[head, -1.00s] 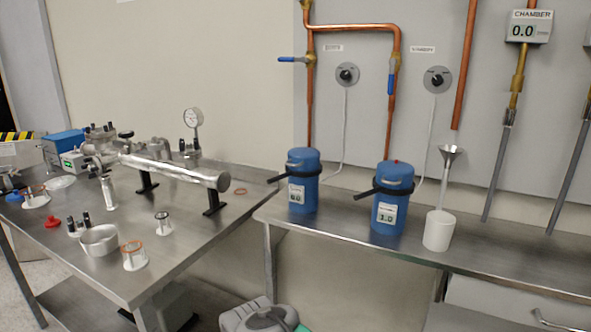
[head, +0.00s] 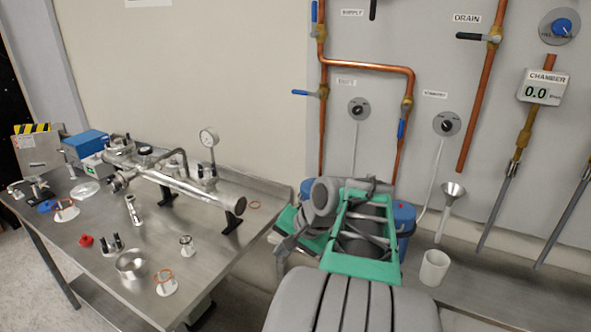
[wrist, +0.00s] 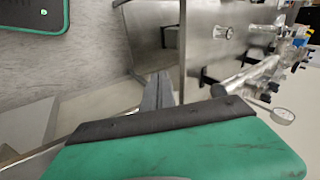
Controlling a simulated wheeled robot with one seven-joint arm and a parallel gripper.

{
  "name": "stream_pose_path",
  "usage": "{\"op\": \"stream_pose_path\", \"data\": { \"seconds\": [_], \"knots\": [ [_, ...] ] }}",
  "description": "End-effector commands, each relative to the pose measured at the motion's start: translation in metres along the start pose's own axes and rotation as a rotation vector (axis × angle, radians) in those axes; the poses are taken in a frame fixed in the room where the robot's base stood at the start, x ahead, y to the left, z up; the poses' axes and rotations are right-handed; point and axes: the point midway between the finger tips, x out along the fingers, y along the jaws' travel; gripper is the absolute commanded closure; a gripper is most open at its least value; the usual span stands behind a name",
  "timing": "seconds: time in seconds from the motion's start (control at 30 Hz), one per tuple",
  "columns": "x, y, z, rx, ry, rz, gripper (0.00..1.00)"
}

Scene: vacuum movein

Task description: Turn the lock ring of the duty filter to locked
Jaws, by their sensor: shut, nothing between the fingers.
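Two blue filter canisters stand on the wall bench behind my arm. The left filter (head: 307,187), under the hard-to-read dial label, shows only a sliver of its blue top. The right filter (head: 405,215), under the label that seems to read STANDBY, shows its right side. Both lock rings and their black handles are hidden by my arm in the head view. My gripper (wrist: 158,90) shows in the wrist view with its grey fingers together and nothing between them.
A white cup (head: 434,267) stands below a funnel (head: 453,191) on the right. Copper pipes with blue-handled valves (head: 402,128) run above the filters. The left steel table (head: 210,270) holds a metal tube assembly (head: 185,187), a gauge (head: 209,138) and small parts.

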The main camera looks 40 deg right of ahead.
Motion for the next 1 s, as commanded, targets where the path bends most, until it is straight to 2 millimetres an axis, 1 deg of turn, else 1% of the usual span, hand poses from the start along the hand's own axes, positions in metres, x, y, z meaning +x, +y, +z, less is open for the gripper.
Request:
{"op": "stream_pose_path", "data": {
  "seconds": [0.03, 0.1, 0.2, 0.23, 0.3, 0.37, 0.47, 0.87, 0.9, 1.0],
  "knots": [
    [-0.055, -0.004, -0.032, 0.108, 0.033, -0.031, 1.0],
    [-0.092, 0.006, -0.058, 0.225, 0.065, -0.079, 1.0],
    [-0.125, 0.019, -0.077, 0.331, 0.093, -0.125, 1.0],
    [-0.13, 0.021, -0.08, 0.349, 0.098, -0.134, 1.0],
    [-0.134, 0.026, -0.084, 0.373, 0.104, -0.146, 1.0],
    [-0.129, 0.026, -0.084, 0.377, 0.104, -0.149, 1.0],
    [-0.114, 0.025, -0.085, 0.373, 0.101, -0.149, 1.0],
    [-0.03, 0.014, -0.095, 0.371, 0.1, -0.146, 1.0],
    [-0.027, 0.006, -0.099, 0.37, 0.102, -0.146, 1.0],
    [-0.017, -0.004, -0.104, 0.369, 0.103, -0.146, 1.0]
  ]
}}
